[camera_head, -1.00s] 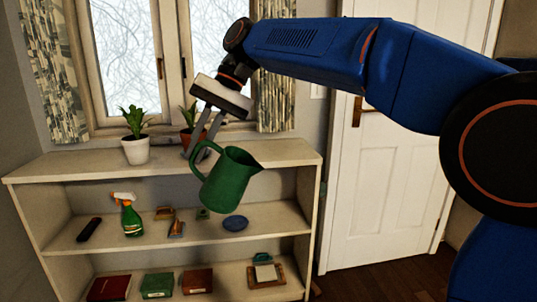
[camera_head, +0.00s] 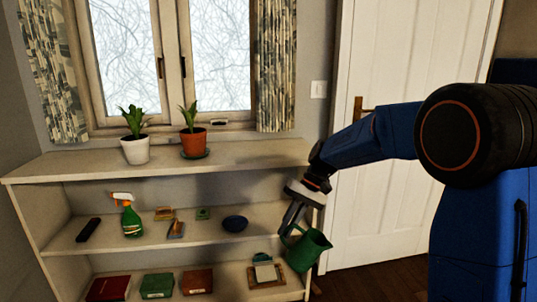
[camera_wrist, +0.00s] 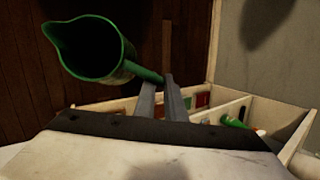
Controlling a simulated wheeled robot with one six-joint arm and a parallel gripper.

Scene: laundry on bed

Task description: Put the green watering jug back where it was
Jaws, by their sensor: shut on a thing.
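The green watering jug (camera_head: 309,247) hangs from my gripper (camera_head: 291,222) at the right end of the shelf unit, in front of its right side panel. My gripper is shut on the jug's handle. The jug is tilted, its spout to the right. In the wrist view the green jug (camera_wrist: 92,50) shows its open mouth at the upper left, and my gripper's fingers (camera_wrist: 163,80) close at its handle. The shelf unit (camera_head: 75,166) stands below the window.
A white-potted plant (camera_head: 135,150) and a terracotta-potted plant (camera_head: 193,142) stand on the top shelf. The middle shelf holds a spray bottle (camera_head: 130,218), a dark blue bowl (camera_head: 235,224) and a black remote (camera_head: 88,229). Books (camera_head: 157,285) and a clipboard (camera_head: 266,273) lie on the bottom shelf. The top shelf's right half is clear.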

